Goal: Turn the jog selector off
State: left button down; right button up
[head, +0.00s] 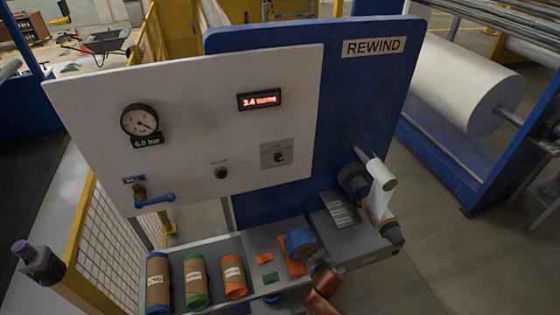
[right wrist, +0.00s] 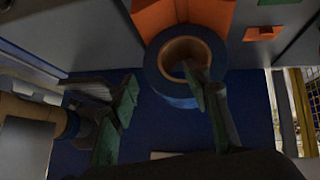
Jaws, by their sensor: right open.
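The jog selector is most likely the small black knob (head: 279,157) on a grey plate at the lower right of the white panel (head: 190,110) in the head view; its label is too small to read. My right gripper (right wrist: 158,84) is open in the right wrist view, with nothing between its green-padded fingers. One fingertip overlaps the core of a blue tape roll (right wrist: 168,88); I cannot tell whether it touches. In the head view the right gripper (head: 319,262) is low by the shelf, well below the knob. My left gripper is not in view.
A second black knob (head: 221,173), gauge (head: 139,121), red display (head: 259,99) and blue-handled valve (head: 155,200) are on the panel. Rolls (head: 195,280) and a blue tape roll (head: 300,242) stand on the shelf below. A white-and-tan cylindrical part (head: 379,195) juts out at right.

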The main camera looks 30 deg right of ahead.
jog(key=w+d+r+t+h+p, duration=0.15)
jog(key=w+r+t, duration=0.25)
jog(key=w+r, duration=0.65)
jog(key=t+y+p, duration=0.1)
jog(key=t+y, duration=0.1)
jog(key=t, duration=0.4)
send_near(279, 160)
jog(key=x, duration=0.2)
jog(key=p+x, duration=0.1)
jog(key=x, duration=0.5)
jog(key=shift+w+d+r+p, duration=0.15)
jog(key=shift+w+p, duration=0.1)
jog(key=shift+p, duration=0.15)
jog(key=shift+w+d, duration=0.1)
jog(key=shift+w, duration=0.45)
jog(key=shift+c, duration=0.4)
jog(key=shift+h, duration=0.25)
jog(key=c, duration=1.1)
